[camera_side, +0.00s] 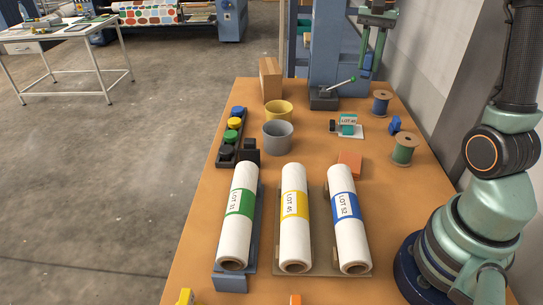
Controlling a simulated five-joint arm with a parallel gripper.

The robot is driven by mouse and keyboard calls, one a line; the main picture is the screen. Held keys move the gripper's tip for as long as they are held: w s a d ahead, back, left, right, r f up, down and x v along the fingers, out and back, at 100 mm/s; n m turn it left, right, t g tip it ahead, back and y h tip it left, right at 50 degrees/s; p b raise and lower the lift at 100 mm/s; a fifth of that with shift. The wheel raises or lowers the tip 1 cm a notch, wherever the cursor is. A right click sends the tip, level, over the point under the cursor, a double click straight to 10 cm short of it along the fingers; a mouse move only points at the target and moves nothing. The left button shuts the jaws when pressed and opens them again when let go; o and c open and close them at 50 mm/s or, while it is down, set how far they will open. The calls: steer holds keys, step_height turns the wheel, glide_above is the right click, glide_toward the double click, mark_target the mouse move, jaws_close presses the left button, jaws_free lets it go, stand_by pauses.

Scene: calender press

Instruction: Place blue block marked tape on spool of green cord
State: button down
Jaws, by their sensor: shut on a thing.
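My gripper (373,65) hangs at the top, right of centre, well above the far end of the table. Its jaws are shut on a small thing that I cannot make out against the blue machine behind. A spool of green cord (404,149) stands upright on the table at the right, below my gripper in the picture. A small blue block (395,124) sits just behind that spool. No marking on it is readable at this size. I see nothing on top of the green spool.
A spool of blue cord (381,103) stands farther back. Three white rolls (294,235) fill the front. Yellow (279,111) and grey (278,137) cups stand left.

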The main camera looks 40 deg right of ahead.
mark_target(408, 139)
steer(key=s+d+r+m, duration=0.4)
steer(key=s+d, duration=0.4)
steer(key=s, duration=0.5)
step_height(408, 139, down, 20)
steer(key=shift+w+a+r, duration=0.1)
steer(key=shift+w+a, duration=0.05)
steer(key=c, duration=0.7)
jaws_free()
